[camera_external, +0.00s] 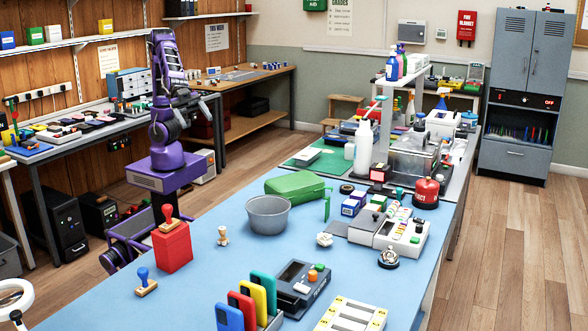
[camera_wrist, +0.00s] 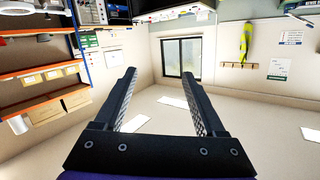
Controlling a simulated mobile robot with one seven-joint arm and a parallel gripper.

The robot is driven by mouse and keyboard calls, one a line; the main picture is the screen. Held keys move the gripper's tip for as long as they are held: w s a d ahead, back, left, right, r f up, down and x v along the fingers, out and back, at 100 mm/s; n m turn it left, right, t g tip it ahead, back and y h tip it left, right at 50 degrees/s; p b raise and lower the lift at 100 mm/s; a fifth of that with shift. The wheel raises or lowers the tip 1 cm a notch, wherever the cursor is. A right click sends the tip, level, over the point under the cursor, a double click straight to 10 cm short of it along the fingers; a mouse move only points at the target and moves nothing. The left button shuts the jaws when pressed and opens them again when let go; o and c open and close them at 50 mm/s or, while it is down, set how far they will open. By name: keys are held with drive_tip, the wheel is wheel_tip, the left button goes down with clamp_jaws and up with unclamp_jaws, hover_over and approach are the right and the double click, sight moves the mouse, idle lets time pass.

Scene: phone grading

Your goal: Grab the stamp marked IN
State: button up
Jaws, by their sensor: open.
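Several stamps are on the blue table (camera_external: 350,200) in the external view. A stamp with a red-orange handle (camera_external: 169,217) stands on top of a red block (camera_external: 173,247). A blue-handled stamp (camera_external: 146,279) with a wooden base stands on the table in front of the block. A small pale wooden piece (camera_external: 223,236), perhaps a stamp, stands to the right of the block. I cannot read the marking IN on any of them. My gripper (camera_wrist: 159,74) is open and empty in the wrist view, pointing at the room, away from the table. My arm is folded up beyond the table.
A grey bowl (camera_external: 268,214), a green case (camera_external: 297,185) and a crumpled white ball (camera_external: 324,240) are near the table's middle. Colored phones (camera_external: 264,287) stand in a rack at the front. Devices crowd the right side. Bare blue surface surrounds the blue-handled stamp.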

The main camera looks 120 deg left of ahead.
drive_tip(key=s+d+f+n+g+h, duration=0.2)
drive_tip(key=s+d+f+g, duration=0.4)
drive_tip(key=s+d+f, duration=1.05)
drive_tip(key=n+t+y, duration=0.3)
drive_tip(key=t, duration=0.1)
approach(144, 280)
drive_tip(key=x, duration=0.3)
drive_tip(key=b+x, duration=0.1)
drive_tip(key=x, duration=0.1)
drive_tip(key=r+b+x, duration=0.1)
drive_tip(key=x, duration=0.2)
drive_tip(key=shift+w+d, duration=0.25)
drive_tip(key=shift+w, duration=0.25)
clamp_jaws()
